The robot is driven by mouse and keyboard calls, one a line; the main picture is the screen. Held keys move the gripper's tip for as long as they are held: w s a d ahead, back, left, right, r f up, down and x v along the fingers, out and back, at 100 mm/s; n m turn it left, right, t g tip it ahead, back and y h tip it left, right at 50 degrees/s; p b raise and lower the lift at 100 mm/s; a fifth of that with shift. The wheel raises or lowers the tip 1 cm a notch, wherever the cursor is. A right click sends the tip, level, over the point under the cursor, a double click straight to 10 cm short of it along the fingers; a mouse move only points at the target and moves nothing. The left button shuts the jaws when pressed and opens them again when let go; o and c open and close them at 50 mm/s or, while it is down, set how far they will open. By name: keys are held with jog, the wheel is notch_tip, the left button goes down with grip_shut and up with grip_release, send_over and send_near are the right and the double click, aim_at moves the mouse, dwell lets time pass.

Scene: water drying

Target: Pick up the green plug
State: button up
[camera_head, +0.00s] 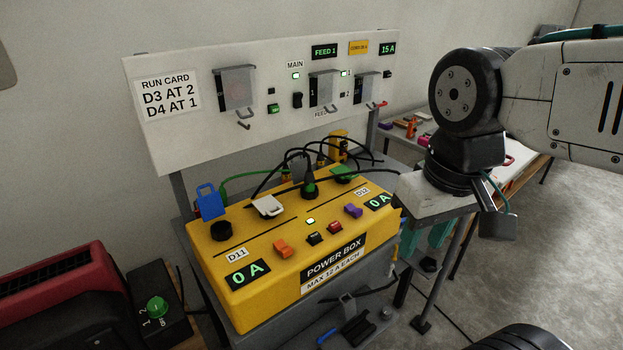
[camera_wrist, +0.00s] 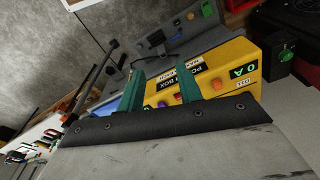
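A green plug (camera_head: 342,173) sits at the back right of the yellow power box (camera_head: 225,262), with a dark cable by it. A dark plug with a green part (camera_head: 310,187) stands upright left of it. My gripper (camera_head: 422,250) hangs to the right of the box, apart from the green plug, its teal fingers partly hidden under its grey body. In the wrist view my gripper (camera_wrist: 161,70) has its two teal fingers apart with nothing between them. The yellow box (camera_wrist: 238,52) shows beyond them; I cannot make out the green plug there.
A white panel (camera_head: 190,130) with switches rises at the back. A red-and-black machine (camera_head: 55,290) is at lower left. Open floor (camera_head: 560,250) lies right.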

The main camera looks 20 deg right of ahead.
jog(key=w+a+f+m+y, duration=0.1)
jog(key=w+a+m+y, duration=0.4)
jog(key=w+a, duration=0.15)
jog(key=m+t+y, duration=0.4)
jog(key=m+t, duration=0.5)
jog(key=m, duration=1.4)
send_near(309, 172)
jog(key=w+a, duration=0.3)
jog(key=x, duration=0.5)
jog(key=shift+w+f, duration=0.25)
jog(key=shift+w, duration=0.3)
jog(key=shift+d, duration=0.1)
grip_shut()
